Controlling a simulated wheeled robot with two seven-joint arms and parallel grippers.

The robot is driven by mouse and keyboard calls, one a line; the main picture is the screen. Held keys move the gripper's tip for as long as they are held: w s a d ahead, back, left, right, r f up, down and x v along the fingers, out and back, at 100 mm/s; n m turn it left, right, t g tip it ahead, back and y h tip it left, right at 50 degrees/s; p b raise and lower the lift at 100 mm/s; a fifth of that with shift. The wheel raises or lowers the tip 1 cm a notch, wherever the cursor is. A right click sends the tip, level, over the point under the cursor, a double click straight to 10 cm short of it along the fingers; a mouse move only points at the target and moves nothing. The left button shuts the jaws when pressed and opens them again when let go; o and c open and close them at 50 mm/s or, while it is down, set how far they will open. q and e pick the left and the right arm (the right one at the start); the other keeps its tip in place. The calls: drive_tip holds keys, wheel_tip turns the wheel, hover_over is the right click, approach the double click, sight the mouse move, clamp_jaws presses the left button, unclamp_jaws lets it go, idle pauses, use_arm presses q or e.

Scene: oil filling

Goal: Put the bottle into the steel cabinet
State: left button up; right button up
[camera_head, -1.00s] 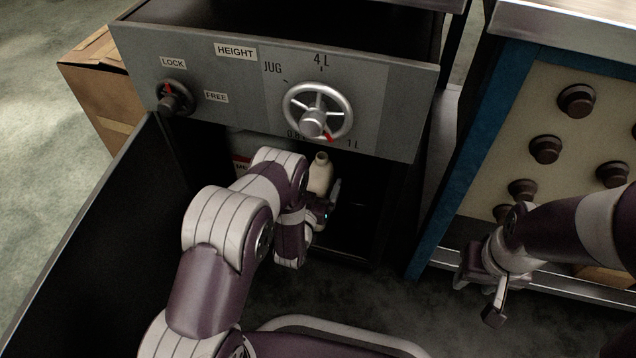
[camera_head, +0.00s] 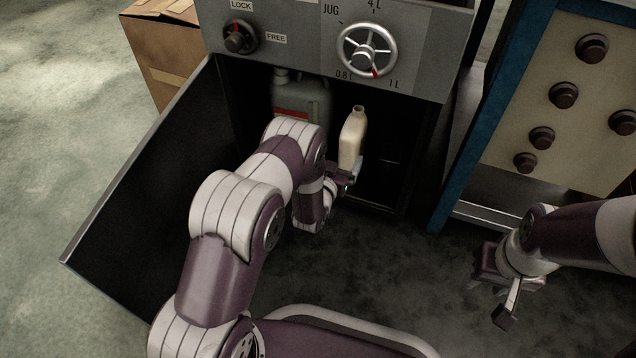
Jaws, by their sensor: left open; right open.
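The cream bottle (camera_head: 352,138) stands upright inside the open lower compartment of the steel cabinet (camera_head: 290,35), right of a dark jug. My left gripper (camera_head: 352,174) is open at the bottle's lower part, inside the compartment. My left forearm hides part of the gripper, and I cannot tell whether its fingers touch the bottle. My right gripper (camera_head: 488,302) is open and empty, low at the right in front of the workbench, away from the bottle.
The dark grey jug (camera_head: 302,98) stands behind my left arm. The cabinet door (camera_head: 140,190) hangs open at the left. A handwheel (camera_head: 366,50) and lock knob (camera_head: 240,38) are on the front panel. A cardboard box (camera_head: 165,60) is behind left; the blue-framed workbench (camera_head: 470,140) is right.

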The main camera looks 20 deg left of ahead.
use_arm(q)
drive_tip(key=s+a+r+g+y, duration=0.1)
drive_tip(key=s+a+r+g, duration=0.1)
drive_tip(key=s+r+g, duration=1.05)
drive_tip(key=s, duration=0.8)
drive_tip(key=s+r+g, duration=0.2)
drive_tip(key=s, duration=0.8)
drive_tip(key=shift+a+n, duration=0.3)
drive_tip(key=shift+a, duration=0.05)
drive_tip(key=shift+r+g, duration=0.25)
